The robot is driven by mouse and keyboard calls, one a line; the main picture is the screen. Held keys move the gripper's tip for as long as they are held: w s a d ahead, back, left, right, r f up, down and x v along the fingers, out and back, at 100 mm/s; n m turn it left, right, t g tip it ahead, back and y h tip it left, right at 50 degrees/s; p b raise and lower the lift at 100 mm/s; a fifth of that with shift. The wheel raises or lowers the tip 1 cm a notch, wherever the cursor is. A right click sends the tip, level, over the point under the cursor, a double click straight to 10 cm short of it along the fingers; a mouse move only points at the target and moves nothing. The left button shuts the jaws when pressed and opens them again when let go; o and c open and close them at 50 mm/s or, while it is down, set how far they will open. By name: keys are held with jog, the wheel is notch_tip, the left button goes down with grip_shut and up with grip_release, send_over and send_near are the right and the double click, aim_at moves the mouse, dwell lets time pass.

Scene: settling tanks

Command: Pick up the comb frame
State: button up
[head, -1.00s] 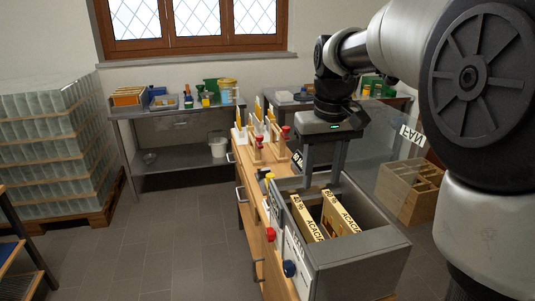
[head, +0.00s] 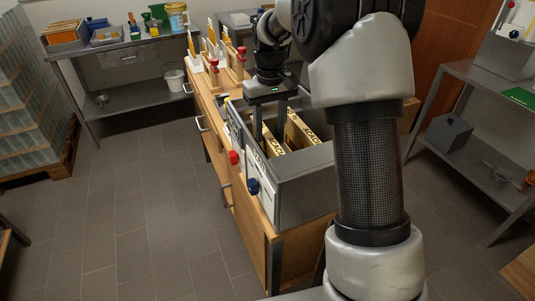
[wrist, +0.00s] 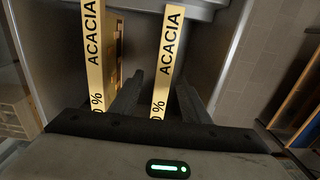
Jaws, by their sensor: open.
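Two comb frames with pale yellow top bars lettered ACACIA stand side by side in a grey metal tank (head: 305,190). In the wrist view, one frame (wrist: 96,45) is at left and the other (wrist: 168,50) is near the middle. My gripper (wrist: 160,82) is open, its dark fingers on either side of the middle frame's bar, with gaps showing. In the head view my gripper (head: 270,118) points down into the tank, and the bars show at left (head: 271,145) and right (head: 303,132). The frames' lower parts are hidden by the tank wall.
The tank, with a red knob (head: 234,157) and a blue knob (head: 253,186), stands on a wooden bench (head: 250,228). Holders with red knobs stand behind it. A metal table (head: 120,50) stands at back left, shelving (head: 478,90) at right.

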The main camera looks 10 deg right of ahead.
aim_at(268, 153)
jog(key=shift+w+a+f+b, duration=0.1)
jog(key=shift+a+f+b, duration=0.1)
jog(key=shift+f, duration=1.3)
jog(key=shift+w+a+f+b, duration=0.1)
jog(key=shift+f+b, duration=0.05)
jog(key=shift+f, duration=1.3)
grip_shut()
